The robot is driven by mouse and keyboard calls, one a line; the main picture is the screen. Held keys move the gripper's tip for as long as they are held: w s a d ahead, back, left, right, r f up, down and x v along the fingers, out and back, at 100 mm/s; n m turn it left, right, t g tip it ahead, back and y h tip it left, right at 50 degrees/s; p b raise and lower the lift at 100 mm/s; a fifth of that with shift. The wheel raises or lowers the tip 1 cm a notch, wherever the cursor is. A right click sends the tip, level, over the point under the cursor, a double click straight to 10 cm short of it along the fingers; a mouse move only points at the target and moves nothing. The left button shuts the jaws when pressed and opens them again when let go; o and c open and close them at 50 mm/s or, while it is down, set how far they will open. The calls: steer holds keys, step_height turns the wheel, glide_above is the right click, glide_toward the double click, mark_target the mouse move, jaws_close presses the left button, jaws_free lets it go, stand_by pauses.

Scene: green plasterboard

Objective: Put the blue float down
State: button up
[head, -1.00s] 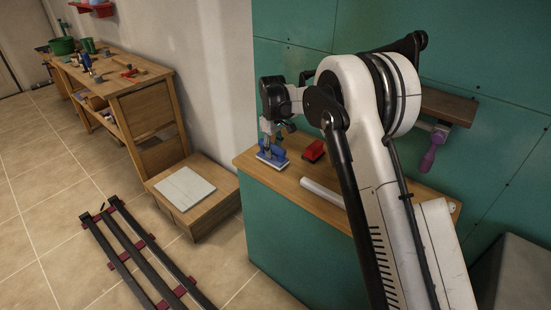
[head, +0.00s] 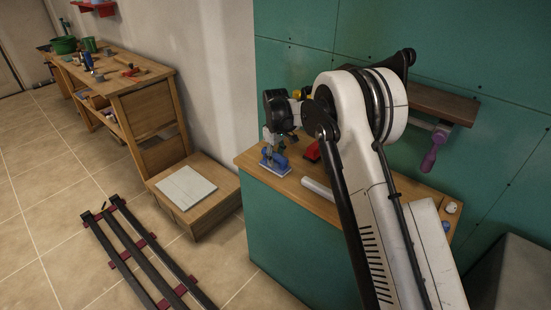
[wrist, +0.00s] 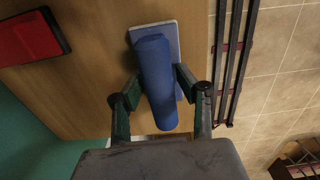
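The blue float has a blue handle over a pale flat plate. In the head view the blue float (head: 275,162) is low over the left end of the wooden bench top, close to its front edge. It also shows in the wrist view (wrist: 158,80), seen from above. My gripper (head: 272,138) is directly above it, pointing down. In the wrist view the fingers of my gripper (wrist: 158,78) are on both sides of the handle and appear closed on it. Whether the plate touches the wood cannot be told for sure.
A red tool (head: 312,152) lies behind and right of the float; it also shows in the wrist view (wrist: 30,38). A white roll (head: 318,188) lies on the bench top (head: 248,162). A dark shelf (head: 440,104) with a purple-handled tool (head: 432,152) is on the green wall.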

steer(key=shift+o, duration=0.9)
steer(key=shift+r, duration=0.1)
